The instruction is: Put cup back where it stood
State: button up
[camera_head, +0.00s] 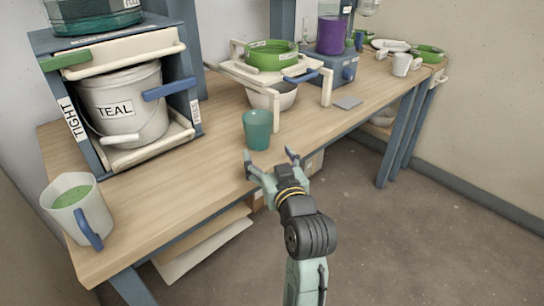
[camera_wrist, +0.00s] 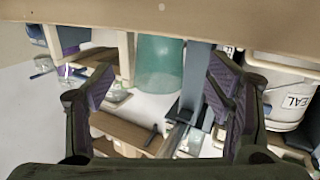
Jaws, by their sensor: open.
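A teal, see-through cup (camera_head: 257,130) stands upright on the wooden table (camera_head: 200,165) near its front edge. My gripper (camera_head: 270,157) is open and empty, just in front of the cup and pointing toward it. In the wrist view the cup (camera_wrist: 158,65) shows between and beyond the two open fingers (camera_wrist: 160,82), not touching either one. The wrist picture looks upside down, with the table edge (camera_wrist: 120,30) across the top.
A frame on the left holds a bucket labelled TEAL (camera_head: 118,112). A mug of green glaze (camera_head: 76,205) stands at the front left. Behind the cup, a white stand (camera_head: 327,85) carries a green ring (camera_head: 270,55) over a bowl (camera_head: 272,97). A grey tile (camera_head: 348,102) lies to the right.

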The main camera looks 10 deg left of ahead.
jog(key=shift+r+p+v, duration=0.25)
jog(key=shift+p+v, duration=1)
jog(key=shift+p, duration=0.85)
jog(key=shift+a, duration=0.1)
